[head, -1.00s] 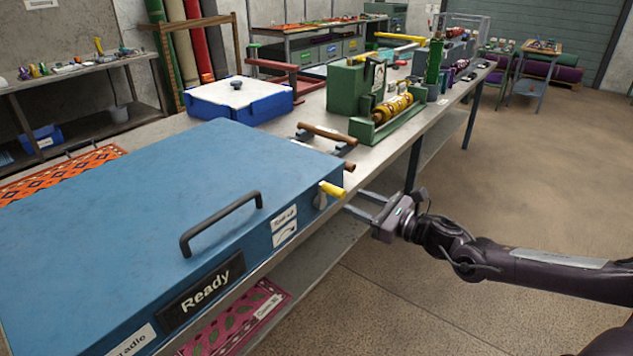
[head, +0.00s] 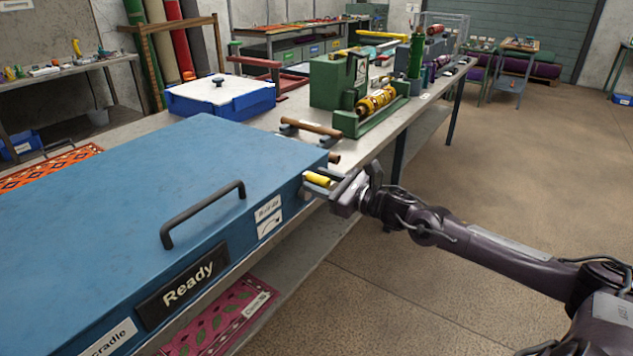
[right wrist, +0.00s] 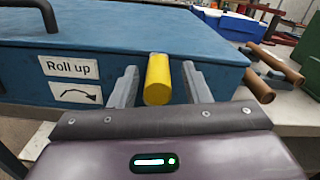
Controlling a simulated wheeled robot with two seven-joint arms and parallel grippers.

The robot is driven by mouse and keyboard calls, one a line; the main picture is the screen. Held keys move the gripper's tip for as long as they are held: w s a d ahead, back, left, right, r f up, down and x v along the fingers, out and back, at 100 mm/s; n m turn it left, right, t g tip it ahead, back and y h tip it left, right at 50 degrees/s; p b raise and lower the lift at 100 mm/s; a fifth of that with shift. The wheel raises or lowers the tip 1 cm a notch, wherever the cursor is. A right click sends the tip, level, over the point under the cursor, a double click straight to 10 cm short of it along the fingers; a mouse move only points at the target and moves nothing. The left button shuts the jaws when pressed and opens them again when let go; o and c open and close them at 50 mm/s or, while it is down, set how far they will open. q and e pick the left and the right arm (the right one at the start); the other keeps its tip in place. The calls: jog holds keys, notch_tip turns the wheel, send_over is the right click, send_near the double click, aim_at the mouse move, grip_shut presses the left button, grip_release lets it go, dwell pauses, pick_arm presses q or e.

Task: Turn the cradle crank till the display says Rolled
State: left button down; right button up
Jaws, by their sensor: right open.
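The blue cradle box (head: 150,190) lies on the bench, its lid down with a black handle. Its front display (head: 186,287) reads "Ready". The crank's yellow grip (head: 318,179) sticks out near the right end of the front face, and it also shows in the right wrist view (right wrist: 158,80). My right gripper (head: 328,182) is open, with one finger on each side of the yellow grip. In the right wrist view (right wrist: 160,85), gaps show between the grip and both fingers. The rest of the crank is hidden behind the grip and fingers. My left gripper is not in view.
A "Roll up" label with a curved arrow (right wrist: 75,95) is left of the crank. A wooden-handled tool (head: 310,128) lies behind the box. Open floor (head: 470,190) lies right of the bench.

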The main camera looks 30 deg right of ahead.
jog(key=shift+w+a, duration=0.3)
jog(key=shift+w, duration=0.2)
jog(key=c, duration=0.9)
jog(key=shift+d, duration=0.1)
grip_shut()
jog(key=shift+d+r, duration=0.1)
